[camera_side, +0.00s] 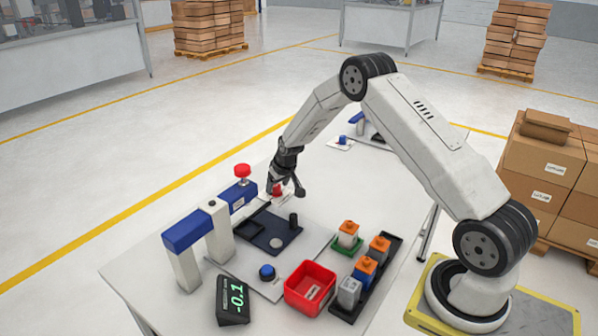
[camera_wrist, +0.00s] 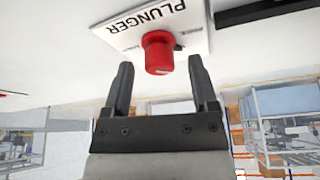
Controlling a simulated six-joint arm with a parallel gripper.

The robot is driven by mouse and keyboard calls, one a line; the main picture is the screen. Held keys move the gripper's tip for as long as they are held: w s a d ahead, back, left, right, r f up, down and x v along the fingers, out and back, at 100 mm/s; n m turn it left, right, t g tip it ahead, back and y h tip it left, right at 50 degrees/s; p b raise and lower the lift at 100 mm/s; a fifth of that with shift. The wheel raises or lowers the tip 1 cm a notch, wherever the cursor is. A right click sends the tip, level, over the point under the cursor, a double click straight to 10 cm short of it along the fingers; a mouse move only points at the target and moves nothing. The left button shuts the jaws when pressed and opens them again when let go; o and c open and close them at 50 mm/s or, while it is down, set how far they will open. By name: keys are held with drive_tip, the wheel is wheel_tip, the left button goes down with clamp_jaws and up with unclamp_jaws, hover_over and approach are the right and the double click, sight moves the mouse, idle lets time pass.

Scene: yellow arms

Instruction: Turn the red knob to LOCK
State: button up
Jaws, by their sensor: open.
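The red knob (camera_wrist: 158,50) is round with a small white mark on its face. It stands on a white plate (camera_wrist: 120,38) printed "PLUNGER", upside down in the wrist view. Smaller lettering on the plate is too small to read. My gripper (camera_wrist: 160,68) is open, with one finger on each side of the knob in the picture and gaps between. In the side view my gripper (camera_side: 286,191) is low over the table at the knob (camera_side: 277,190), which it partly hides. I cannot tell whether a finger touches it.
A red mushroom-shaped top (camera_side: 242,170) stands close to the left of my gripper, by a blue-and-white arch (camera_side: 185,232). A dark tray (camera_side: 262,240), red bin (camera_side: 310,287), block rack (camera_side: 388,257) and digital display (camera_side: 233,300) are nearer. A blue knob (camera_side: 343,139) sits farther back.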

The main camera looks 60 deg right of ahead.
drive_tip(key=shift+w+f, duration=0.1)
drive_tip(key=shift+f, duration=0.2)
clamp_jaws()
